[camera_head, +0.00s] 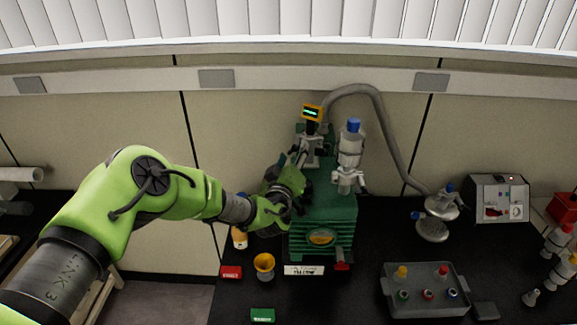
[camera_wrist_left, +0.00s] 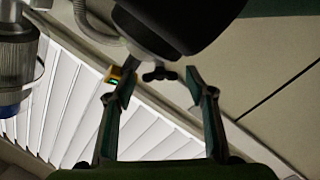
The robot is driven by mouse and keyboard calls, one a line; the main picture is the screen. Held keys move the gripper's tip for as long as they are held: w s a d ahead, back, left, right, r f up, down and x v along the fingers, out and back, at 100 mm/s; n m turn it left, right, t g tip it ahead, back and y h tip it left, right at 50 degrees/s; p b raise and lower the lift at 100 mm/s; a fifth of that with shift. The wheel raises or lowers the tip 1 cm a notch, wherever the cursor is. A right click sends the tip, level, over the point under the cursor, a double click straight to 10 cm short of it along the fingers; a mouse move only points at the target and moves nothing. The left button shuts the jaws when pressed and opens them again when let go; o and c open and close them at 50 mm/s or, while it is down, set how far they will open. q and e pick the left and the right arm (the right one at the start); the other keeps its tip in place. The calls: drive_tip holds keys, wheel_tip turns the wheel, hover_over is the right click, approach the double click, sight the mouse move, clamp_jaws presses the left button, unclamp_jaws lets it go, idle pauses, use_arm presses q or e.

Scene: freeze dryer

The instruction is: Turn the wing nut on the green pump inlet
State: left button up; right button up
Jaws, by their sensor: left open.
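The green pump (camera_head: 325,220) stands upright on the black bench in the head view. Its metal inlet fitting (camera_head: 310,148) rises from the top left of the pump. My left gripper (camera_head: 298,163) is at the upper left side of the pump, close to this fitting. In the left wrist view the dark wing nut (camera_wrist_left: 160,73) shows between the two fingertips of my left gripper (camera_wrist_left: 161,80). The fingers are apart, with a gap on each side of the nut. In the head view I cannot make out the wing nut. My right gripper is in neither view.
A yellow gauge (camera_head: 312,112) and a blue-capped filter (camera_head: 350,150) stand on the pump. A grey hose (camera_head: 390,125) arches right to metal fittings (camera_head: 435,215).

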use_arm(q)
drive_tip(key=s+a, duration=0.2)
drive_tip(key=s, duration=0.9)
drive_tip(key=shift+s, duration=0.15)
